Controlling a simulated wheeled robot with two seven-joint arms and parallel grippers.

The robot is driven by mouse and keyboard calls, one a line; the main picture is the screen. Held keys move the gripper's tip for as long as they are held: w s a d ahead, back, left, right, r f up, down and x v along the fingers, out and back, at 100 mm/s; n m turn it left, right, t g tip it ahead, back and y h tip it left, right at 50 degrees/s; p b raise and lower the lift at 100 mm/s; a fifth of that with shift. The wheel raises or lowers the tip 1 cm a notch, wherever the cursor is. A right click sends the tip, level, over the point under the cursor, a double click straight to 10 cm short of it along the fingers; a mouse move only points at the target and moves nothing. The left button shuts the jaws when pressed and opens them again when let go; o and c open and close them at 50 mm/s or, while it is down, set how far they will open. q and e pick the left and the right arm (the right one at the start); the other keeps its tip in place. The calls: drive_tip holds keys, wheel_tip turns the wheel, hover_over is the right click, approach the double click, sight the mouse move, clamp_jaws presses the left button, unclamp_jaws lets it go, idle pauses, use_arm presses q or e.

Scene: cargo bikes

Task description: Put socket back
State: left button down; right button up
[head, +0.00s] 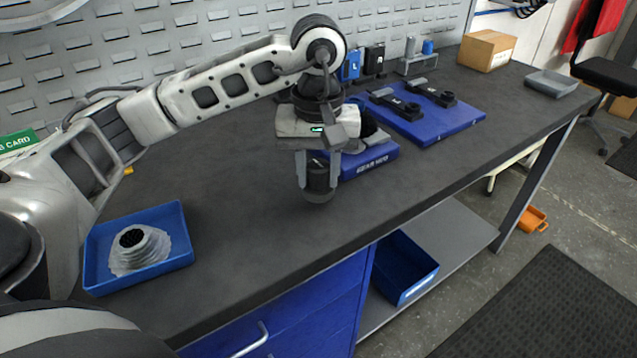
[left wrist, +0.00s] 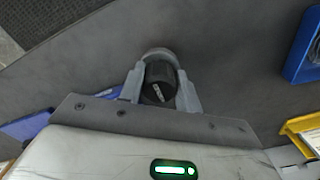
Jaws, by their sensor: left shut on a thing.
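My left gripper (head: 318,182) is shut on a dark, short cylindrical socket (head: 319,172), held upright over the bench just left of the blue gear hub block. I cannot tell whether the socket touches the bench top. In the left wrist view the black socket (left wrist: 158,82) sits between the two grey fingers (left wrist: 160,95), with small light markings on its end. A small grey stand (head: 417,66) at the back of the bench carries a grey cylinder (head: 410,46) and a blue cylinder (head: 428,47). My right gripper is not in view.
The blue gear hub block (head: 370,163) and a blue board (head: 445,124) with dark tools lie right of the gripper. A blue tray (head: 140,276) holds a grey ribbed part. A cardboard box (head: 487,50) and grey tray (head: 551,84) stand far right. The bench's front middle is clear.

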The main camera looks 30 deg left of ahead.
sight(318, 187)
use_arm(q)
wheel_tip(318, 187, down, 3)
drive_tip(key=shift+r, duration=0.1)
drive_tip(key=shift+f, duration=0.3)
drive_tip(key=c, duration=1)
unclamp_jaws()
drive_tip(key=shift+r, duration=0.45)
wheel_tip(318, 187, up, 11)
drive_tip(key=shift+f+p, duration=0.1)
drive_tip(key=shift+p, duration=0.45)
drive_tip(key=shift+r, duration=0.45)
